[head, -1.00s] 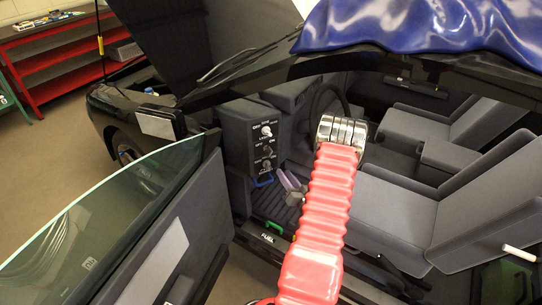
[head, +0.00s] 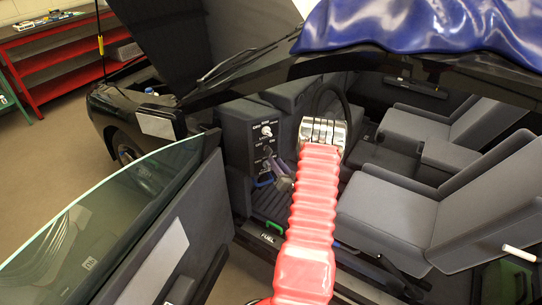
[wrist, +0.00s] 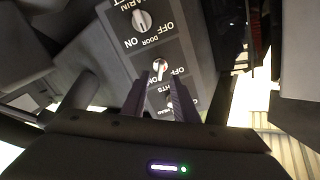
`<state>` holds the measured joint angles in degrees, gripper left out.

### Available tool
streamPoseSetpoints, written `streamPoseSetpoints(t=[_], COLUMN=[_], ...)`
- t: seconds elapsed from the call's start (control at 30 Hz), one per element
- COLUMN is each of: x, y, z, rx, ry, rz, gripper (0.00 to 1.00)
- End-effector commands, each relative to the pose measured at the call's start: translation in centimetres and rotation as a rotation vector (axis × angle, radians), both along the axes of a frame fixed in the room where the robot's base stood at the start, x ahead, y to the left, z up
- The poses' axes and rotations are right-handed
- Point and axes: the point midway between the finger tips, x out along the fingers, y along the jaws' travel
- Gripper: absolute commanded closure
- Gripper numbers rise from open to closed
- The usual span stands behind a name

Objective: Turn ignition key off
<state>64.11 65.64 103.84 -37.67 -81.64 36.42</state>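A dark switch panel (head: 259,133) stands inside the open car doorway, and fills the upper middle of the wrist view (wrist: 184,42). It carries several rotary controls with ON and OFF marks, upside down in the wrist view. I cannot read which control is the ignition key. My gripper (wrist: 160,82) is open, its two dark fingers pointing at the panel with a gap between them. In the head view my gripper (head: 270,158) covers the panel's lower part. Contact cannot be told.
Another knob (wrist: 142,20), by the word DOOR, lies close above. The steering wheel (head: 330,100) is right of the panel, behind my arm. The open car door (head: 165,240) is at left, and the grey seat (head: 385,215) at right. A green handle (head: 275,228) is low on the sill.

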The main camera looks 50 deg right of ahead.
Motion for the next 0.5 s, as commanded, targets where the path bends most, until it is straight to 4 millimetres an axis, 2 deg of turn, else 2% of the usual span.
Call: streamPoseSetpoints(t=[0.3,0.5], x=[4.2,5.4], y=[-2.1,-2.7], z=[0.0,0.0], rx=[-0.002,0.000], ry=[0.000,0.000], rz=[0.000,0.000], gripper=[0.73,0.73])
